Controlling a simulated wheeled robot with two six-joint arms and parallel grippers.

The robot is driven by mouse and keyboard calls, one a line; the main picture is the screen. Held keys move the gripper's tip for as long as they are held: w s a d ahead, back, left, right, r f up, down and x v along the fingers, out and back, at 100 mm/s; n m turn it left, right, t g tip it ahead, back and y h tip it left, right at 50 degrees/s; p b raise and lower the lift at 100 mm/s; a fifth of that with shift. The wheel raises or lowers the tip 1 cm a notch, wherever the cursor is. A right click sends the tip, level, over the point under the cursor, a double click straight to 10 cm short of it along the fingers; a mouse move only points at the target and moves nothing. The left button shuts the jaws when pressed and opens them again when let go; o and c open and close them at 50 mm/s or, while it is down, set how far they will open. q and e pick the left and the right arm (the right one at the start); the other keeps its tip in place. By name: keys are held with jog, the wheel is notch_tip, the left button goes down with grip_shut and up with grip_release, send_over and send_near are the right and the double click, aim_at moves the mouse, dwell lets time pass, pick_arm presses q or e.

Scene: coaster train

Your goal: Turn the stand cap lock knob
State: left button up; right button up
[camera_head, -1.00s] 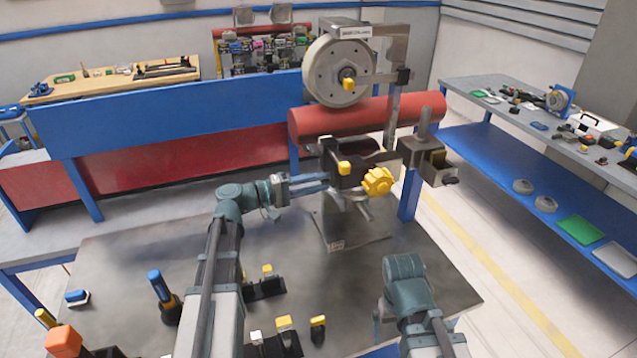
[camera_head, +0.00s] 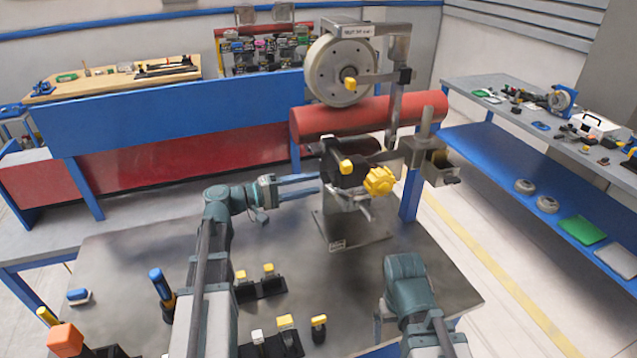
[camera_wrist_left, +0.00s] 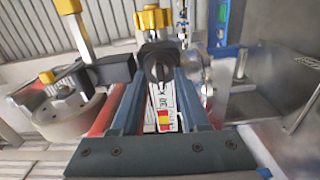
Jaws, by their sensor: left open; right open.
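The stand (camera_head: 343,230) is upright on the dark tabletop, with a black head (camera_head: 338,182). A lobed yellow knob (camera_head: 379,181) is on the head's right side, and a smaller yellow knob (camera_head: 346,167) is on its front. I cannot tell which is the cap lock knob.
A red cylinder (camera_head: 350,120) and a large grey wheel (camera_head: 340,72) are behind the stand. A grey block on a post (camera_head: 430,160) is close on its right. Black holders with yellow tops (camera_head: 262,284) and a blue-handled tool (camera_head: 160,285) are on the front left of the table.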

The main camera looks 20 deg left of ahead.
pick_arm(q)
jog(key=v, duration=1)
jog(key=shift+s+a, duration=0.3)
jog(key=s+d+f+m+g+y, duration=0.2)
jog(key=d+f+g, duration=0.2)
jog(key=d+f, duration=0.4)
jog(key=s+d+f+m+g+y, duration=0.2)
jog(key=s+d+f+g+y, duration=0.3)
jog(key=d, duration=0.6)
jog(key=s+d+f+m+y+b, duration=0.1)
jog(key=s+d+f+m+y, duration=0.1)
jog(key=s+f+m+y, duration=0.1)
jog(key=s+d+f+m+g+y+b, duration=0.1)
jog(key=s+d+f+m+y, duration=0.2)
jog(key=s+f+y, duration=0.2)
jog(key=shift+s+f+y, duration=0.2)
jog(key=shift+f+y, duration=0.5)
jog(key=shift+f, duration=0.7)
